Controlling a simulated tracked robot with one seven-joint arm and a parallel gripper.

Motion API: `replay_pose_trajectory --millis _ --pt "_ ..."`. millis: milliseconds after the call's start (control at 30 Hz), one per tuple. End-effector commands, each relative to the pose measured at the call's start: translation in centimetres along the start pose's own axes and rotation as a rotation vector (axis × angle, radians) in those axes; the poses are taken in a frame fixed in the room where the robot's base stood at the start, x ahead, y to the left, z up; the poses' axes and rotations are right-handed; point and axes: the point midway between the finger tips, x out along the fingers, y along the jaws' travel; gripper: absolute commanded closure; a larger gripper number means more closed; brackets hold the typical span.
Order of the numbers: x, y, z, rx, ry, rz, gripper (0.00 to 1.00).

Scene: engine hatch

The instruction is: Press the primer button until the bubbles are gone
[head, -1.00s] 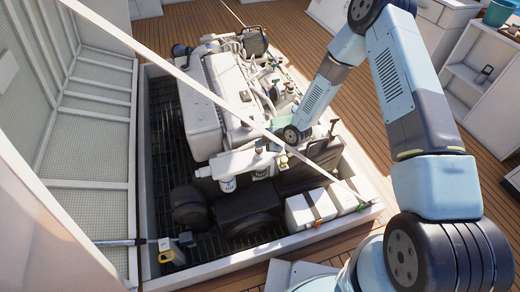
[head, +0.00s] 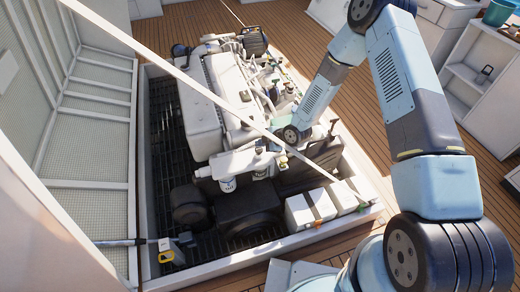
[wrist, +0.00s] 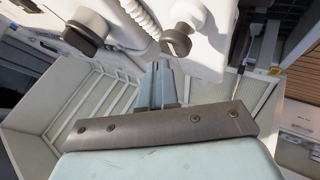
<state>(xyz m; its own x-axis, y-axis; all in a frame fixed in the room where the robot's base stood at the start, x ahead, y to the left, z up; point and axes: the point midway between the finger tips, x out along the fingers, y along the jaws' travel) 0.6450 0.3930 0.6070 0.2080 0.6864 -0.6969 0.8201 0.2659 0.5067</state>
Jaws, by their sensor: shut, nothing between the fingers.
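The white engine (head: 205,110) sits in the open hatch in the head view. A dark round knob (wrist: 178,40) is just beyond the tips. I cannot tell which part is the primer button, and no bubbles can be made out.
A pale strut (head: 190,85) crosses diagonally over the hatch. Dark rounded units (head: 250,208) and white boxes (head: 310,208) fill the near end. A raised white rim (head: 250,248) borders the hatch. The raised lid (head: 95,100) stands at left. Wooden deck lies around.

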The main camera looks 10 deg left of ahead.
Motion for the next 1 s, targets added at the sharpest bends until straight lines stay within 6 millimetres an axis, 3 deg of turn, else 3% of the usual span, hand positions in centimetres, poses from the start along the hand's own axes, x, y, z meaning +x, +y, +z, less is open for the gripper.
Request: replay_pose_trajectory --millis 1000 --pt "0.64 -0.71 0.36 0.0 0.0 0.0 1.0"
